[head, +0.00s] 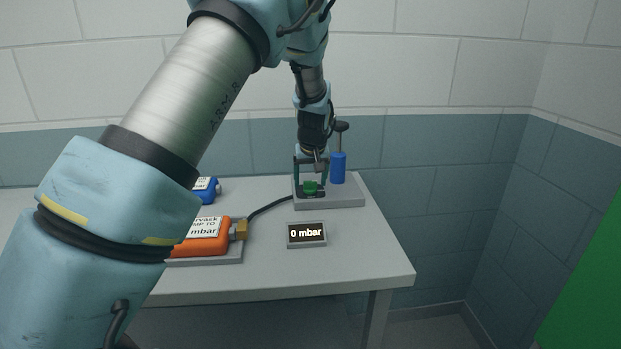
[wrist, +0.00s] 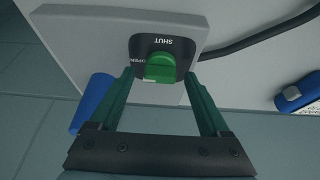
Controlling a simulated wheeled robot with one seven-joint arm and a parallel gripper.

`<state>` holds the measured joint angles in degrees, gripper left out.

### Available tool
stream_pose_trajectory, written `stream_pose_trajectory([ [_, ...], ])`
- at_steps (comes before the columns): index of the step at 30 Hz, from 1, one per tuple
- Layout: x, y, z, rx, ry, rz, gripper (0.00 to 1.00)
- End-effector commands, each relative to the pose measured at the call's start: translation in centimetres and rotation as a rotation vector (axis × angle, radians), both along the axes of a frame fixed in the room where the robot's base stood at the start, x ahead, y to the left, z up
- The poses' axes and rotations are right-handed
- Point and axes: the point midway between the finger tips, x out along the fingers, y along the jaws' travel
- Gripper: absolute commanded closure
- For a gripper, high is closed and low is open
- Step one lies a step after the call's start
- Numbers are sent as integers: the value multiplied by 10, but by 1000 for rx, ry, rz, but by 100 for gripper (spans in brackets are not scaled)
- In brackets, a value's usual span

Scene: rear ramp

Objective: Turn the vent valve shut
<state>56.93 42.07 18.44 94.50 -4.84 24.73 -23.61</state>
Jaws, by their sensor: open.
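The vent valve's green knob (head: 312,187) sits on a grey base plate (head: 345,202) at the back right of the table. In the wrist view the green knob (wrist: 160,70) sits on a dark dial plate (wrist: 150,46) marked SHUT and OPEN. Which mark the knob points at is not clear. My gripper (head: 310,178) is open over the valve. In the wrist view the two fingers of my gripper (wrist: 160,77) are spread to either side of the knob, with a gap showing on each side. The depth of the fingertips is hard to judge.
A blue hand pump (head: 338,168) with a dark handle stands right beside the valve. A black hose (head: 268,208) runs to an orange vessel (head: 208,236) on the left, with a blue vessel (head: 205,190) behind. A display (head: 306,234) reads 0 mbar. The table's right front is clear.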

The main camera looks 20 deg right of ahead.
Motion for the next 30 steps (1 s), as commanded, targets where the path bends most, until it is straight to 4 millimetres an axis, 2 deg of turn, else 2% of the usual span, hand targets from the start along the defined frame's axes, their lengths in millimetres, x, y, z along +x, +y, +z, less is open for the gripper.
stream_pose_trajectory([
  [5,0,0,0,0,0,0,22],
  [25,0,0,0,0,1,0,98],
  [30,0,0,0,1,1,-2,100],
])
